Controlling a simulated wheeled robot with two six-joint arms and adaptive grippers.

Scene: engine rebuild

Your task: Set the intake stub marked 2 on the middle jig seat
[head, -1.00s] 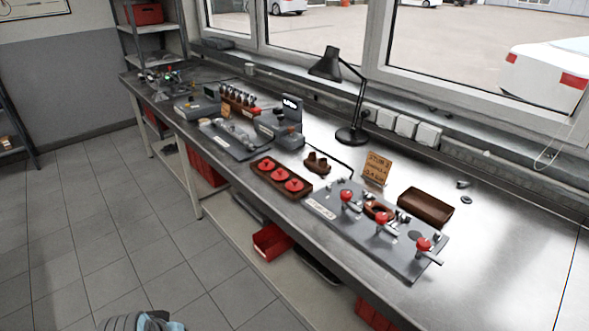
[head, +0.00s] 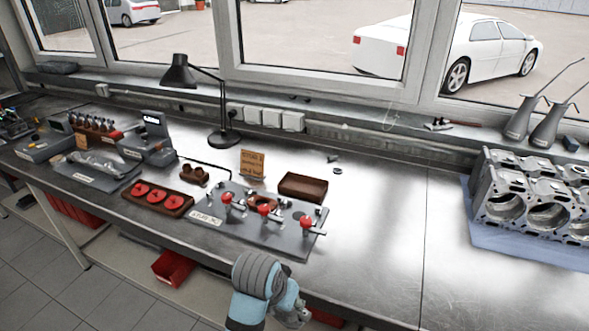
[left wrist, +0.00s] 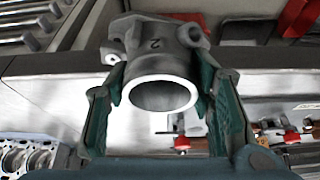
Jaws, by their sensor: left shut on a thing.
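The grey metal intake stub marked 2 (left wrist: 160,70) is in the left wrist view, its round open end toward the camera. My left gripper (left wrist: 160,95) is shut on it, with a teal finger on each side. In the head view my left arm shows at the bottom; I cannot make out its fingers there. The jig (head: 255,232) is a grey plate on the bench with three red-knobbed clamps. A brown piece with an opening (head: 260,201) lies behind the middle clamp (head: 264,210), around the middle seat. The stub is apart from the jig. My right gripper is not in view.
A red-disc tray (head: 158,200) and a brown two-hump block (head: 194,175) lie left of the jig. A wooden sign (head: 252,163), a brown box (head: 303,187) and a black lamp (head: 222,135) stand behind. An engine block (head: 535,205) is at right. Bench between is clear.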

